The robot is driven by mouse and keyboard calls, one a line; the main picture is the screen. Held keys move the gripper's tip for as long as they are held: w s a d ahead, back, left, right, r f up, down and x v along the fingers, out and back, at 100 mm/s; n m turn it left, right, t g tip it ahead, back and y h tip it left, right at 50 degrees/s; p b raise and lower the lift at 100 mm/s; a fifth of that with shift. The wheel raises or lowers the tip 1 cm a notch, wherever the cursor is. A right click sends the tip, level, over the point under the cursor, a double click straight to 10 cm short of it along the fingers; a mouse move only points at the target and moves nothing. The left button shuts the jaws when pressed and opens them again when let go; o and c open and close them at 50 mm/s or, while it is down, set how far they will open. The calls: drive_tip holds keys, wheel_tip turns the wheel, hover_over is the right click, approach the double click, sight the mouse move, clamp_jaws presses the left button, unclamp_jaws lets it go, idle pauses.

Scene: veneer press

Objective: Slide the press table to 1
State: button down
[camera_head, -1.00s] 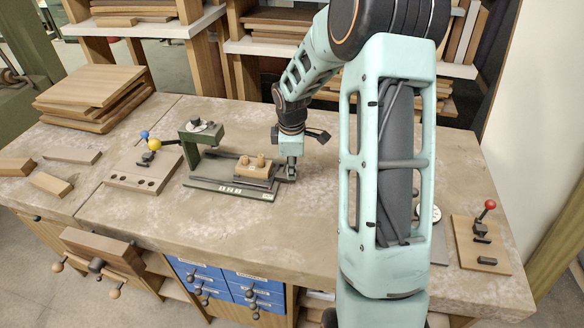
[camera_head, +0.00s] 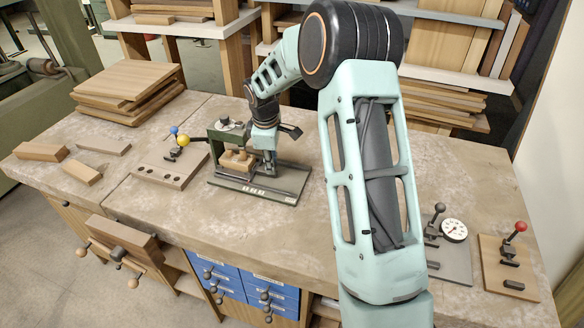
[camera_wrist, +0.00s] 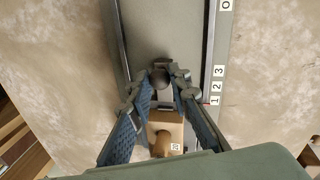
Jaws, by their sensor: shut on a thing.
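The green press (camera_head: 215,148) stands on the bench with a long base plate (camera_head: 285,180). Its sliding press table (camera_wrist: 165,107) carries a wooden block (camera_head: 236,160) and sits at the left, under the press arm. My gripper (camera_head: 268,172) is at the table's right end. In the wrist view my gripper (camera_wrist: 161,92) is shut on the table's dark round knob (camera_wrist: 161,78). The scale tags 1 (camera_wrist: 214,101), 2 (camera_wrist: 216,87) and 3 (camera_wrist: 218,71) lie on the rail beside the table's knob end, with 1 nearest the block. The exact mark it meets is unclear.
A hole board with blue and yellow knobs (camera_head: 165,172) stands left of the press. Stacked boards (camera_head: 125,90) lie at the back left. A dial gauge (camera_head: 454,230) and a red-knobbed lever board (camera_head: 508,265) are at the right. The base plate's right part is bare.

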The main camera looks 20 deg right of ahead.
drive_tip(key=shift+w+a+r, duration=0.1)
drive_tip(key=shift+w+a, duration=0.1)
drive_tip(key=shift+a, duration=0.05)
drive_tip(key=c, duration=1.8)
unclamp_jaws()
drive_tip(key=shift+a, duration=0.1)
drive_tip(key=shift+o, duration=0.2)
wheel_tip(320, 180, up, 12)
drive_tip(key=s, duration=0.2)
drive_tip(key=shift+a, duration=0.35)
